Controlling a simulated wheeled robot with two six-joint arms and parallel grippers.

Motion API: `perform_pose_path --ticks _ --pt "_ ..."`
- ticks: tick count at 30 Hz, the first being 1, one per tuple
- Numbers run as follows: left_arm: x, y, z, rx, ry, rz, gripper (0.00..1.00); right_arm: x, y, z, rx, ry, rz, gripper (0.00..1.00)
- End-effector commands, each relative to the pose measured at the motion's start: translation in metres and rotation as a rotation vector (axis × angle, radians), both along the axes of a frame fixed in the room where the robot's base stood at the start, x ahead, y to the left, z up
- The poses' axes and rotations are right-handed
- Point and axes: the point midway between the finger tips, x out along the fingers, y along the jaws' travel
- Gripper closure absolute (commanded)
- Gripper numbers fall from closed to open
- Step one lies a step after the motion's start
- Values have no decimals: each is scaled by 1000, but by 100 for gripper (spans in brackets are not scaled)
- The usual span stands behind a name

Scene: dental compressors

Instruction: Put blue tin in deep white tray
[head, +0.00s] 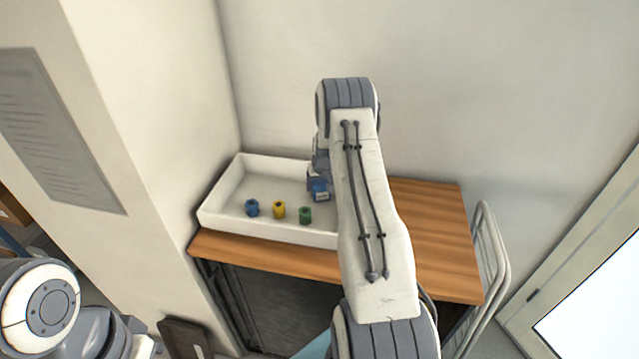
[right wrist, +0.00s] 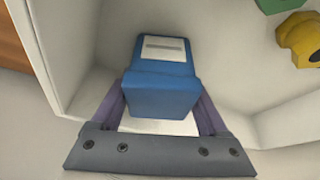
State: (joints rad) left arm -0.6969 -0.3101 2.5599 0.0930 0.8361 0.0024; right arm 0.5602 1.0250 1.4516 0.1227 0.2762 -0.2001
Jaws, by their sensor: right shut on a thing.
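The blue tin (head: 320,191) has a pale label and is partly hidden by my right arm in the head view. My right gripper (head: 314,178) is shut on it, with one finger on each side of the tin (right wrist: 160,90) in the right wrist view. The deep white tray (head: 222,190) stands on the wooden table, and its right part is hidden behind my arm. The tin is over or inside the tray's right part; I cannot tell whether it touches the floor. My left gripper is not in view.
In the tray lie a small blue piece (head: 252,208), a yellow piece (head: 279,210) and a green piece (head: 305,215). The wooden table (head: 435,235) is bare to the right, with a white rail (head: 492,260) beside it. Walls stand close behind and left.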

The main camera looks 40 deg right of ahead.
Motion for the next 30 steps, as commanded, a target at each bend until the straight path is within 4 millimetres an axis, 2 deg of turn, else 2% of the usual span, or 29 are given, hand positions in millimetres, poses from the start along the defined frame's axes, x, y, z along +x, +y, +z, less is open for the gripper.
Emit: perform_pose_path --ticks 12,13,14,23,26,30 --pt "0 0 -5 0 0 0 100 1 0 -7 -1 -3 0 98" --pt "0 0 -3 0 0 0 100 0 0 -6 0 -1 0 11" --pt "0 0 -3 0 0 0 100 0 0 -6 0 -1 0 0" --pt "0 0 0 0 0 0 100 0 0 -3 0 -1 0 0" --pt "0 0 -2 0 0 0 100 -1 0 3 -1 -3 0 0" --pt "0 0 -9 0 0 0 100 -9 4 23 -2 -5 -1 0"
